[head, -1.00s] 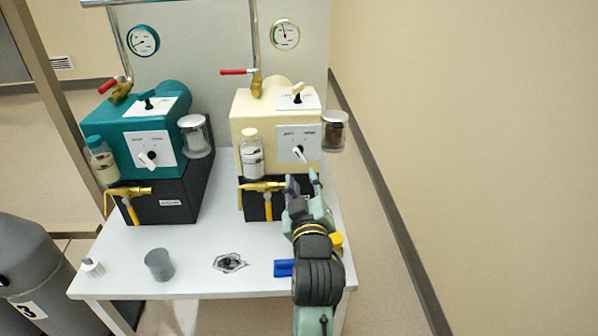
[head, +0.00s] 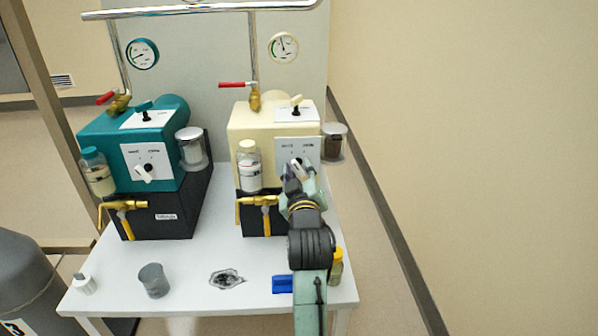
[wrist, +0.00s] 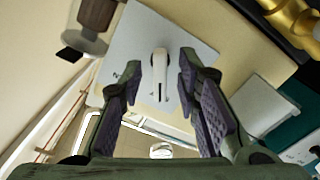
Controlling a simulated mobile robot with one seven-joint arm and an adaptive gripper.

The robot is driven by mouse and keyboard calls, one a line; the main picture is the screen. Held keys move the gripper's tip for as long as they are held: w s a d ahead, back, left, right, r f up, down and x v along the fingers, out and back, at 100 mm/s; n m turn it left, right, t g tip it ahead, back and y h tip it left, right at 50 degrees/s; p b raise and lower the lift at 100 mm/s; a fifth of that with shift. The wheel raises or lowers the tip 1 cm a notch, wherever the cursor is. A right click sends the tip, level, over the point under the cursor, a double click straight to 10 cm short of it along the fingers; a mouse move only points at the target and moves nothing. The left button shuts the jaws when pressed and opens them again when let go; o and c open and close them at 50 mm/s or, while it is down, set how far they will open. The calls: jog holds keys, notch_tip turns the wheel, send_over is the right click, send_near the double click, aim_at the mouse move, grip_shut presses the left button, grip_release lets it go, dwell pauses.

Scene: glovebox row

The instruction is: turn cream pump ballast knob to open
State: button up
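The cream pump (head: 262,130) stands at the right of the table. Its ballast knob, a white pointer knob (head: 296,164), sits on a pale front plate (head: 284,150) with two printed labels too small to read. My gripper (head: 297,172) is in front of the plate, its fingers reaching to the knob. In the wrist view the gripper (wrist: 160,80) is open, with the white knob (wrist: 160,62) between the two padded fingers and a visible gap on each side. The fingers do not appear to touch it. In the head view they partly cover the knob.
A teal pump (head: 130,145) stands to the left with a similar knob. A sample bottle (head: 249,168), a brass tap (head: 257,201) and a brown-filled jar (head: 333,143) flank the cream pump. A grey cup (head: 153,281) and blue block (head: 282,284) lie in front.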

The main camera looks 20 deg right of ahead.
grip_shut()
jog(key=shift+m, duration=0.3)
dwell(0.4)
jog(key=shift+m+p, duration=0.9)
jog(key=shift+m, duration=0.3)
jog(key=shift+m+p, duration=0.65)
jog(key=shift+m, duration=0.75)
grip_release()
